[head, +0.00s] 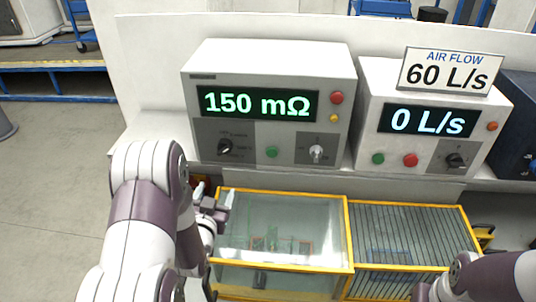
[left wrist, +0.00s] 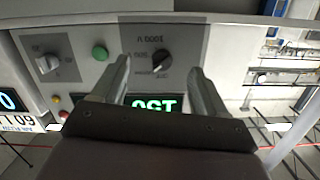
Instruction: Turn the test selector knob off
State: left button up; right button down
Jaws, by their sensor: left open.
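The black selector knob (head: 224,147) is on a dark panel with small labels at the lower left of the left instrument (head: 206,76). This instrument shows 150 mΩ. In the left wrist view, turned upside down, the black knob (left wrist: 162,62) appears between and beyond my fingertips, apart from them.
A green button (head: 271,152) and a pale knob (head: 317,153) sit right of the black knob. The right instrument (head: 375,76) shows 0 L/s, with an AIR FLOW 60 L/s sign (head: 449,71) on top. A yellow-framed glass box (head: 349,235) stands below, close to my left gripper.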

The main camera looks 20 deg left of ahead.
aim_at(223, 153)
pick_arm(q)
jog(key=shift+t, duration=0.7)
jog(key=r+p+x, duration=0.1)
jog(key=x, duration=0.3)
jog(key=r+p+x, duration=0.1)
jog(key=p+x, duration=0.1)
jog(key=x, duration=0.2)
jog(key=r+p+x, duration=0.1)
jog(key=p+x, duration=0.1)
jog(key=x, duration=0.3)
jog(key=shift+s+a, duration=0.1)
jog(key=shift+a, duration=0.15)
jog(key=shift+w+a+f, duration=0.1)
jog(key=shift+w+a, duration=0.15)
jog(key=shift+a, duration=0.05)
jog(key=shift+d, duration=0.15)
jog(key=c, duration=0.9)
jog(key=shift+c, duration=0.8)
pick_arm(e)
jog(key=r, duration=0.5)
jog(key=shift+w+a, duration=0.2)
jog(key=shift+a, duration=0.15)
